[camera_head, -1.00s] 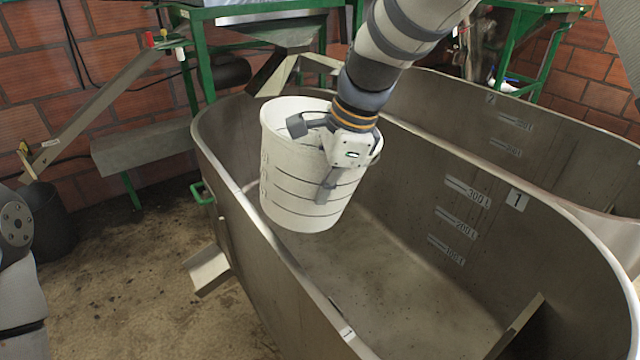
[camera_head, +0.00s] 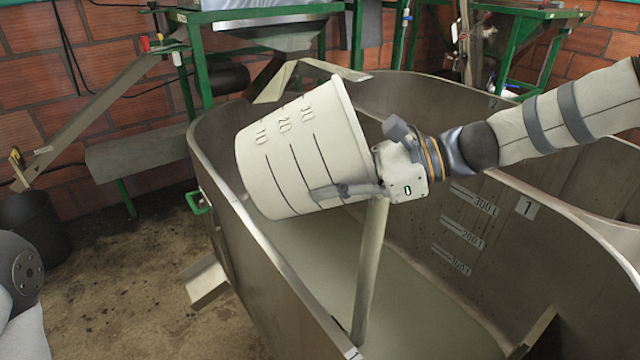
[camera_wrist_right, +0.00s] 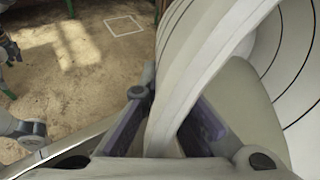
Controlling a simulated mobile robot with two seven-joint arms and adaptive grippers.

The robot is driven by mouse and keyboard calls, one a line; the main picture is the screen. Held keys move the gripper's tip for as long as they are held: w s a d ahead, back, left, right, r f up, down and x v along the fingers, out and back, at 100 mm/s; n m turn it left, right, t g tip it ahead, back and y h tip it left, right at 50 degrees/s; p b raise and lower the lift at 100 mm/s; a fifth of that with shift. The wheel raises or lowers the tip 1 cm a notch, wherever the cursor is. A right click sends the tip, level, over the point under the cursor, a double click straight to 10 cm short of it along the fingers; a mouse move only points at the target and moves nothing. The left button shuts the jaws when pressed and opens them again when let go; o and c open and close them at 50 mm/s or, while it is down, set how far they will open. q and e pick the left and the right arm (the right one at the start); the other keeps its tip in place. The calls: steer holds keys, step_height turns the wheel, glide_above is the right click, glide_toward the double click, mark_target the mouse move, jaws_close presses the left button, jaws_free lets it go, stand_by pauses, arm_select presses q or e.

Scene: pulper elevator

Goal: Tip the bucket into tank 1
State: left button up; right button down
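The white bucket (camera_head: 300,150) with black level lines marked 10, 20 and 30 is held over tank 1, tilted strongly with its mouth towards the right. My right gripper (camera_head: 368,162) is shut on the bucket's wall at the rim; the wrist view shows its fingers (camera_wrist_right: 168,125) on either side of the pale wall. A greyish stream (camera_head: 370,265) falls from the mouth into tank 1 (camera_head: 555,255), the steel tank labelled 1. Pale grey-green liquid (camera_head: 425,310) covers its bottom. The bucket's inside is hidden in the head view.
Tank 2 (camera_head: 440,92) stands behind tank 1. A green frame (camera_head: 200,75) and a metal chute (camera_head: 95,120) stand at the back left. A dark bin (camera_head: 38,222) is on the floor at the left. The floor left of tank 1 is mostly clear.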

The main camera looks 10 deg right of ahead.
mark_target(344, 199)
steer(key=d+y+b, duration=0.1)
steer(key=f+y+b, duration=0.1)
steer(key=d+f+y+b, duration=0.1)
steer(key=y, duration=0.1)
steer(key=shift+s+d+m+t+b, duration=0.2)
steer(key=shift+d+m+t+b, duration=0.1)
steer(key=shift+t, duration=0.1)
steer(key=shift+s+d+f+t+y+b, duration=0.1)
steer(key=shift+d+f+t+y+b, duration=0.3)
steer(key=shift+d+y+b, duration=0.65)
steer(key=d+y+b, duration=0.1)
steer(key=b, duration=0.1)
steer(key=d+r+m+t+y+b, duration=0.1)
steer(key=y+b, duration=0.1)
steer(key=shift+s+d, duration=0.2)
steer(key=shift+d+r+y+b, duration=0.25)
steer(key=shift+d+b, duration=0.15)
steer(key=shift+b, duration=0.15)
arm_select(q)
steer(key=s+f+g, duration=0.3)
steer(key=s+f, duration=0.6)
steer(key=f, duration=0.2)
steer(key=shift+s+f, duration=0.15)
steer(key=shift+f, duration=0.25)
arm_select(e)
steer(key=shift+s+d+r+t, duration=0.1)
steer(key=shift+d+r+t, duration=0.1)
steer(key=shift+d+t, duration=0.1)
